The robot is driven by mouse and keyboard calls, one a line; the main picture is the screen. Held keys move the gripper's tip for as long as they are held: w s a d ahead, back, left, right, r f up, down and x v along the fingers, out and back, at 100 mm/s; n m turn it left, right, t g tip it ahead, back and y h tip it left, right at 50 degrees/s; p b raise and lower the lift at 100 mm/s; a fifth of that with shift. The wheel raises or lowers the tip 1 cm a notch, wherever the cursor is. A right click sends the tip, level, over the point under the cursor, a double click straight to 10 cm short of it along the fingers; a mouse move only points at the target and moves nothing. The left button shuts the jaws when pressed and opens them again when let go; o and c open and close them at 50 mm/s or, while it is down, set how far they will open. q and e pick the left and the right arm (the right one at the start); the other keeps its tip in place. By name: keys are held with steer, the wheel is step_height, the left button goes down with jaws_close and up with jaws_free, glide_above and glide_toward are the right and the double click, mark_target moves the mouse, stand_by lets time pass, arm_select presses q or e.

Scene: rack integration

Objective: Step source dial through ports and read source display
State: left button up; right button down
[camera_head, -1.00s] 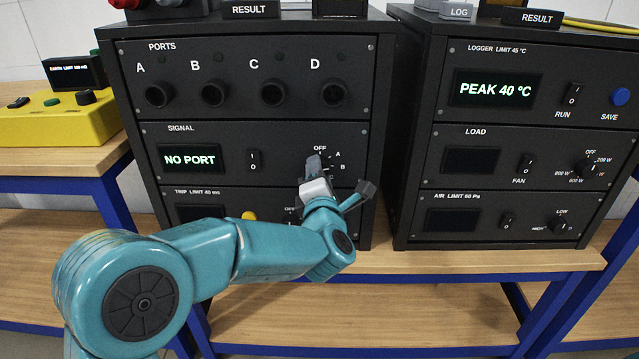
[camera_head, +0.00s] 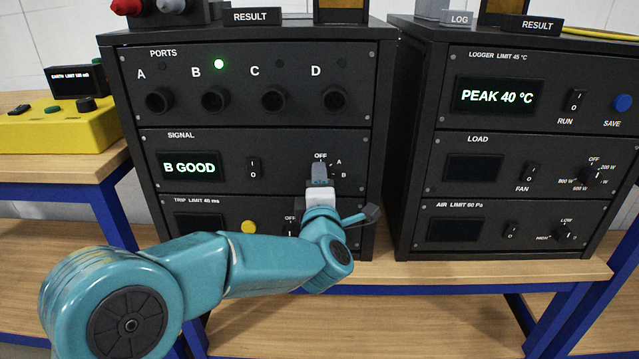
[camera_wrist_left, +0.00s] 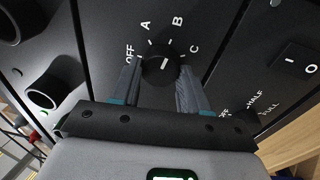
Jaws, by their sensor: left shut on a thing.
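The source display (camera_head: 189,168) in the SIGNAL panel reads "B GOOD". Above it, the PORTS panel (camera_head: 245,131) has ports A, B, C and D, and the green light (camera_head: 218,64) by port B is lit. My left gripper (camera_head: 319,176) is shut on the source dial, which it mostly hides in the head view. In the left wrist view the black source dial (camera_wrist_left: 161,66) sits between the two fingers, with labels OFF, A, B and C around it. My right gripper is not in view.
A switch (camera_head: 254,168) stands between the display and the dial. Below is the TRIP LIMIT panel with a yellow button (camera_head: 248,227). A second rack to the right shows "PEAK 40 °C" on its logger display (camera_head: 496,96). A yellow box (camera_head: 60,125) stands at left.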

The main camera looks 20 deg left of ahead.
arm_select(q)
steer(key=o, duration=1.1)
steer(key=shift+c, duration=0.2)
steer(key=v, duration=1.6)
steer(key=shift+s, duration=0.15)
